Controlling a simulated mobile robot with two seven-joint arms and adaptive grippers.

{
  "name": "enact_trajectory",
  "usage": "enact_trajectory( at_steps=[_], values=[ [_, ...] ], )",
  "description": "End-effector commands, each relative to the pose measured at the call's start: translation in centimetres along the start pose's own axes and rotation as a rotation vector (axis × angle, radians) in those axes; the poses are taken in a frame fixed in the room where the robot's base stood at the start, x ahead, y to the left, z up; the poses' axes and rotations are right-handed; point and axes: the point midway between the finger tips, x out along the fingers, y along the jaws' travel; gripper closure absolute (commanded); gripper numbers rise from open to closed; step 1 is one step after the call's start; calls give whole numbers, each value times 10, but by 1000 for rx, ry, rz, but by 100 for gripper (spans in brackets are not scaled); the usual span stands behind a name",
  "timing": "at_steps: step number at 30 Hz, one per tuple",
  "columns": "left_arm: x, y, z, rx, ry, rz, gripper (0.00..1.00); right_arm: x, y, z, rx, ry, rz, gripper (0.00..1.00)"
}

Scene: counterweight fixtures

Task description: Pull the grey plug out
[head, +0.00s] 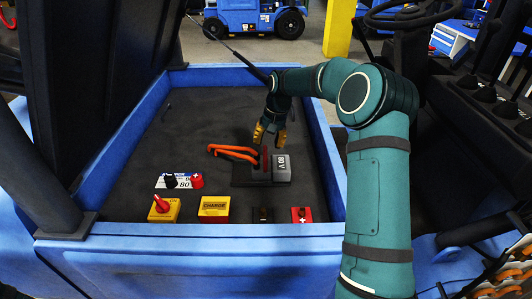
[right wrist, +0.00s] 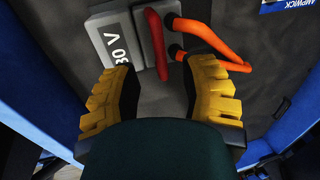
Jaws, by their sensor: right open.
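A light grey block marked "80 V" (head: 282,168) sits in the blue-rimmed tray; it also shows at the upper left of the right wrist view (right wrist: 114,44). Directly beside it is a darker grey block (right wrist: 146,28) with a red handle (right wrist: 155,40) and orange cables (head: 236,152) at its side. I cannot tell for sure which block is the plug. My right gripper (head: 269,138), with yellow fingers, points down just above these blocks. In the wrist view its fingers (right wrist: 160,76) are spread, with the red handle showing between and beyond them. Nothing is held.
A yellow box with a red lever (head: 163,210), a yellow "CHARGE" box (head: 214,208), a dark box (head: 263,215) and a red "+" box (head: 302,215) line the near edge. Raised blue walls (head: 210,230) surround the dark floor.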

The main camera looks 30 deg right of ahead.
Motion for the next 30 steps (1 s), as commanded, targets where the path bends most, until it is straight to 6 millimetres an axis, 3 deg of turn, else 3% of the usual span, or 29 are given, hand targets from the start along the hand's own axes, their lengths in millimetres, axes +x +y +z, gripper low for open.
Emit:
enact_trajectory(
  at_steps=[1, 7, 20, 24, 30],
  values=[
    [3, -1, 0, 0, 1, 0, 45, 11, 0, 0, 0, -2, -1, 57],
    [7, -2, -1, 1, 4, 0, 45, 34, 0, 0, 1, -1, 0, 57],
    [7, -3, -1, 1, 5, 0, 45, 40, 0, 0, 1, 1, -1, 54],
    [7, -3, -1, 1, 5, 0, 45, 40, 0, 0, 1, 1, -1, 100],
    [7, -3, -1, 0, 5, 0, 45, 40, 0, 0, 1, 0, 0, 100]
  ],
)
